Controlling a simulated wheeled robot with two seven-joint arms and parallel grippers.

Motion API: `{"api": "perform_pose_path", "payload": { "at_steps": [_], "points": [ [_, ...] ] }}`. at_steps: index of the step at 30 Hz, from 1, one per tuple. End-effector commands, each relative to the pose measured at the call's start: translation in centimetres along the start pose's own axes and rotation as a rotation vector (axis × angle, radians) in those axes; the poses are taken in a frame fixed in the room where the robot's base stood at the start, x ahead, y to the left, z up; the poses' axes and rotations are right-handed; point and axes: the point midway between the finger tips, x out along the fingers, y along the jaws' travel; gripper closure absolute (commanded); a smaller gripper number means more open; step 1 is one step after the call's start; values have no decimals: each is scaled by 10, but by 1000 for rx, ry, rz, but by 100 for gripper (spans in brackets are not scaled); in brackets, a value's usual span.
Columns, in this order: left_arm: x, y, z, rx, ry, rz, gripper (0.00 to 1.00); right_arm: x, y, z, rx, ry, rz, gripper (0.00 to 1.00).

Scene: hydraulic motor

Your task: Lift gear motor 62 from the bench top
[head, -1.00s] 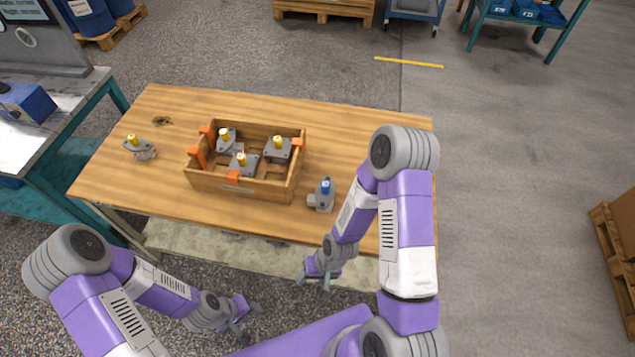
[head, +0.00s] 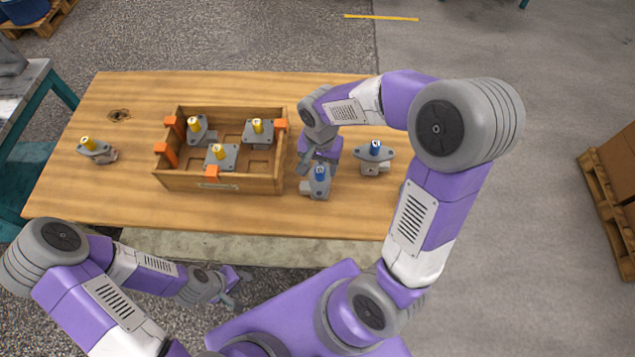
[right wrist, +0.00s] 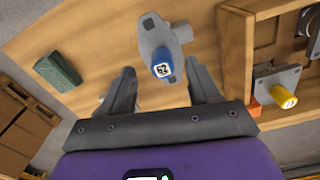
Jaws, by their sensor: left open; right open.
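A gear motor with a blue cap (head: 319,182) stands upright on the bench top, right of the crate. In the right wrist view its cap label (right wrist: 162,70) appears to read 62. My right gripper (head: 318,163) is open just behind this motor in the head view, low over the bench. In the right wrist view the motor shows ahead between the open fingertips (right wrist: 162,82), with no visible contact. A second blue-capped motor (head: 375,151) stands to the right; its label is too small to read. My left gripper (head: 234,288) is open and empty, in front of the bench.
A wooden crate (head: 228,186) with orange clips holds 3 yellow-capped motors, close left of my right gripper. Another yellow-capped motor (head: 96,150) stands at the bench's left. A green block (right wrist: 57,72) lies on the bench. The bench front (head: 240,220) is clear.

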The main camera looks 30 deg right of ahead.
Motion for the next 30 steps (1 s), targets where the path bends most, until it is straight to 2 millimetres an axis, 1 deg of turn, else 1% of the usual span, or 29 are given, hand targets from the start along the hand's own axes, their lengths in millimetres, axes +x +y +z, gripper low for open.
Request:
{"api": "perform_pose_path", "payload": {
  "at_steps": [6,9,11,16,17,28,29,30],
  "points": [
    [14,-5,-1,0,1,0,57,34,0,-7,-1,-3,4,39],
    [18,-7,-1,0,1,0,57,46,-1,-7,-2,-2,2,39],
    [18,-7,-1,0,1,0,57,48,-1,-7,-2,-1,1,39],
    [17,-6,-1,0,1,0,57,47,-1,-7,-1,-1,-1,39],
    [17,-6,-1,0,1,0,57,47,-1,-7,-1,-1,0,40],
    [17,-6,-1,0,1,0,57,47,-1,-7,-1,-1,0,97],
    [17,-6,-1,0,1,0,57,47,-1,-7,-1,-1,-1,100],
    [17,-6,-1,0,1,0,57,47,-1,-7,-2,-1,0,100]
  ]
}}
